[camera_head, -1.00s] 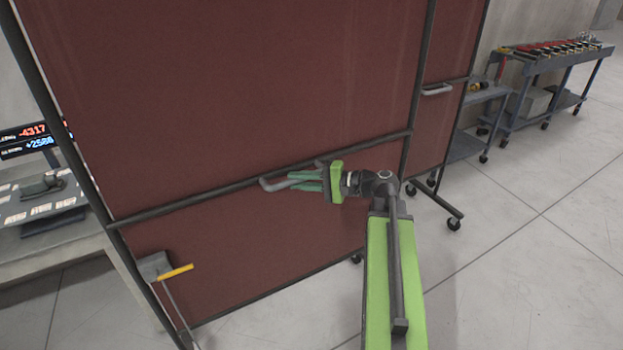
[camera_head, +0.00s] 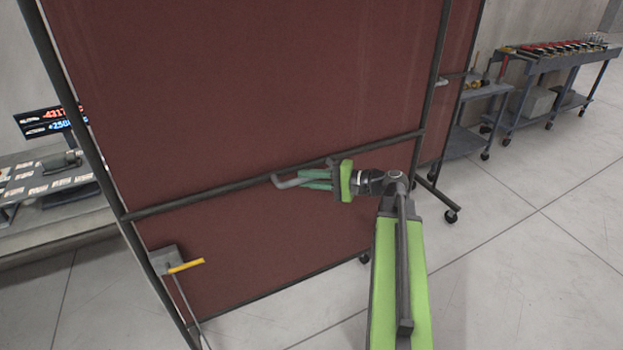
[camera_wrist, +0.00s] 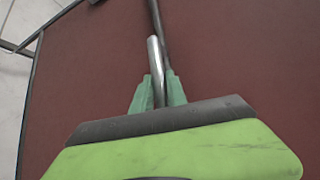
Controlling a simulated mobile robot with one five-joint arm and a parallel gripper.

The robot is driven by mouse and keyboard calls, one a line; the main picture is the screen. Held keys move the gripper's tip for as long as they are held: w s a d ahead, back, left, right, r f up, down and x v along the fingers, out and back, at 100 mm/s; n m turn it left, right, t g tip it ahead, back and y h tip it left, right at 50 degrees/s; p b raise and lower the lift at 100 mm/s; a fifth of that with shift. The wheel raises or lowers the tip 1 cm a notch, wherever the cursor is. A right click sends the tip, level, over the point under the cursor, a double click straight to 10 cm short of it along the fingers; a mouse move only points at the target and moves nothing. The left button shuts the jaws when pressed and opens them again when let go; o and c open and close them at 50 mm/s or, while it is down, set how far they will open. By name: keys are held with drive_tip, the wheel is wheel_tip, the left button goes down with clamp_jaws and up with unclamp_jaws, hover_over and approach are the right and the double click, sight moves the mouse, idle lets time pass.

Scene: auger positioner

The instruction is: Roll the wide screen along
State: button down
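The wide screen (camera_head: 260,95) is a dark red panel in a dark metal frame on casters. It fills the middle of the head view and also the wrist view (camera_wrist: 230,60). A grey handle (camera_head: 287,182) stands off its horizontal bar (camera_head: 200,200); the handle shows as a light rod in the wrist view (camera_wrist: 155,60). My gripper (camera_head: 312,180) is at the handle, with its green fingers on either side of it. In the wrist view the fingers (camera_wrist: 158,92) are closed in around the rod. The handle's right part is hidden by the gripper.
A narrower red panel (camera_head: 460,60) adjoins at the right. A cart with a tool rack (camera_head: 540,65) and a small trolley (camera_head: 485,90) stand behind right. A bench with a display (camera_head: 48,122) is at left. A dustpan (camera_head: 168,260) is at the screen's lower left.

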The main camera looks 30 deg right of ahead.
drive_tip(key=c, duration=1.4)
unclamp_jaws()
drive_tip(key=shift+f, duration=0.15)
drive_tip(key=shift+o, duration=0.4)
drive_tip(key=shift+d, duration=0.15)
drive_tip(key=shift+d, duration=0.1)
drive_tip(key=p+v, duration=0.2)
drive_tip(key=v, duration=1.5)
drive_tip(key=shift+s+p, duration=0.15)
drive_tip(key=shift+p, duration=0.15)
